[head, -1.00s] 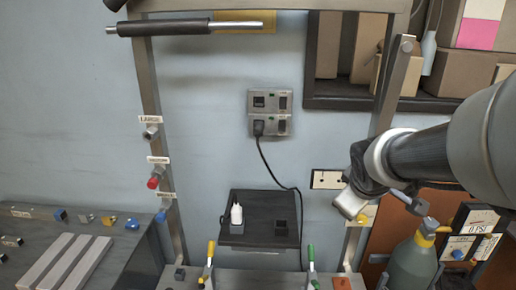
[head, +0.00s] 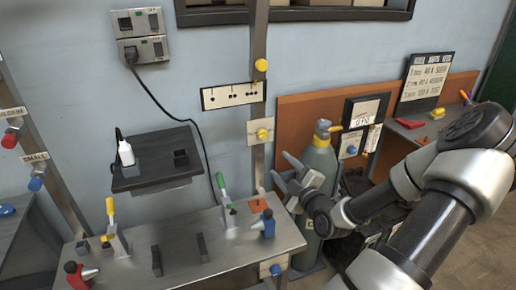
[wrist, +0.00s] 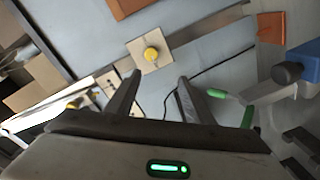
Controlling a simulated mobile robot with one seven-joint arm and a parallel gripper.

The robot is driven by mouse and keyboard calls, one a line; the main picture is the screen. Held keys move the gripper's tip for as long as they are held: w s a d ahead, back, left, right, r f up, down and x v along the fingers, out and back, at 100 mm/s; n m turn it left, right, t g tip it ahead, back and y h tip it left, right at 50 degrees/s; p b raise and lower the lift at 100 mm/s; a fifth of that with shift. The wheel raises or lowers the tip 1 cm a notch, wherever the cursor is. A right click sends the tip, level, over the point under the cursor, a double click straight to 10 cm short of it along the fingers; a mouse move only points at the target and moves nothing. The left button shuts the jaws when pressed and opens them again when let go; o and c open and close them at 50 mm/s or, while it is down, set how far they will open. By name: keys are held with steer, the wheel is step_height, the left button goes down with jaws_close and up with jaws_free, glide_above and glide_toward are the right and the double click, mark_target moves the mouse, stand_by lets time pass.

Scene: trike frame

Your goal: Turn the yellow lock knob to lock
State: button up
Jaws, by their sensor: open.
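A round yellow knob (head: 262,134) sits on a square beige plate (head: 253,141) fixed to the upright metal post. In the wrist view the knob (wrist: 151,54) lies just beyond my open fingertips, roughly centred between them, with nothing touching it. My gripper (head: 282,169) is open and empty, to the lower right of the plate in the head view. Its two fingers also show in the wrist view (wrist: 158,78). A second yellow knob (head: 261,65) is higher on the same post. The frames do not show which position the knob is turned to.
A metal bench (head: 185,245) with a green-handled clamp (head: 222,187) and a blue tool (head: 266,223) stands below the post. A grey-green cylinder (head: 318,165) stands close behind my gripper. A black shelf (head: 155,160) is on the wall at left.

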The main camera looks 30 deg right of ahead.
steer(key=b, duration=0.2)
glide_toward(264, 136)
steer(key=shift+m+t+h, duration=0.3)
steer(key=x, duration=0.8)
steer(key=shift+w+a+f, duration=0.1)
steer(key=shift+w+f, duration=0.15)
steer(key=shift+c, duration=0.5)
steer(key=c, duration=0.9)
steer(key=shift+c, duration=0.2)
